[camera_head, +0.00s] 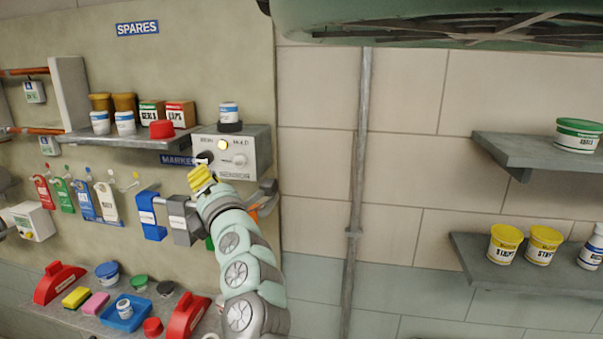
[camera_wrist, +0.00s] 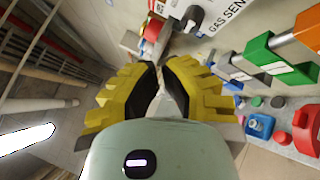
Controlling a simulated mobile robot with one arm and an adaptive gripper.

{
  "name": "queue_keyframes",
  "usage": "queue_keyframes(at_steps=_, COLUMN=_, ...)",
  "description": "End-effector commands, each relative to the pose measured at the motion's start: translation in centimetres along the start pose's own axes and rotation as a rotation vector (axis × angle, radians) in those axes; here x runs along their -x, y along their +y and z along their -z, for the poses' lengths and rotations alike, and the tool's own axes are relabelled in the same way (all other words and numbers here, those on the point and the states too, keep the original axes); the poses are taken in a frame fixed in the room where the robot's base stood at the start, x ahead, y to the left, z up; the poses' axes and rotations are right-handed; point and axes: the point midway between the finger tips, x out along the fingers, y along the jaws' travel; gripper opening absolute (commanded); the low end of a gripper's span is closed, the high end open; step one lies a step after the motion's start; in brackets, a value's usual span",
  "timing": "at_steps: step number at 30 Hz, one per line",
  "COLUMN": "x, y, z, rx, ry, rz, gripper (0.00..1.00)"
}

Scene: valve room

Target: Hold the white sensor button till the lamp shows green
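The pale grey sensor box (camera_head: 259,150) is fixed on the wall panel under a small white jar. Its front carries a pale yellow lamp (camera_head: 222,145), a dark round knob (camera_head: 205,158) at the left and the white button (camera_head: 240,160) at the right. The lamp does not look green. My gripper (camera_head: 199,178), with yellow ribbed fingers, is below and left of the white button, apart from it. In the wrist view its fingertips (camera_wrist: 161,68) nearly meet with nothing held. Part of the box with a "GAS SEN" label (camera_wrist: 224,18) shows there at the top.
Blue and grey clamps (camera_head: 150,215) hang just below my gripper. A shelf (camera_head: 130,139) with tubs and a red can is left of the box. A lower shelf (camera_head: 90,318) holds red handles and small containers.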

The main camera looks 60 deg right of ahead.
Motion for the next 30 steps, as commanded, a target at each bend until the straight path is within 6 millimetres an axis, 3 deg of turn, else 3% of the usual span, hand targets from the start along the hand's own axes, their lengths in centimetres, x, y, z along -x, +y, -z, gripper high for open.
queue_keyframes(at_steps=10, x=-0.7, y=-0.7, z=-0.6, rx=0.000, ry=-0.004, rz=-0.003, gripper=0.00)
queue_keyframes(at_steps=30, x=-5.9, y=-4.3, z=-4.0, rx=-0.001, ry=0.003, rz=-0.003, gripper=0.00)
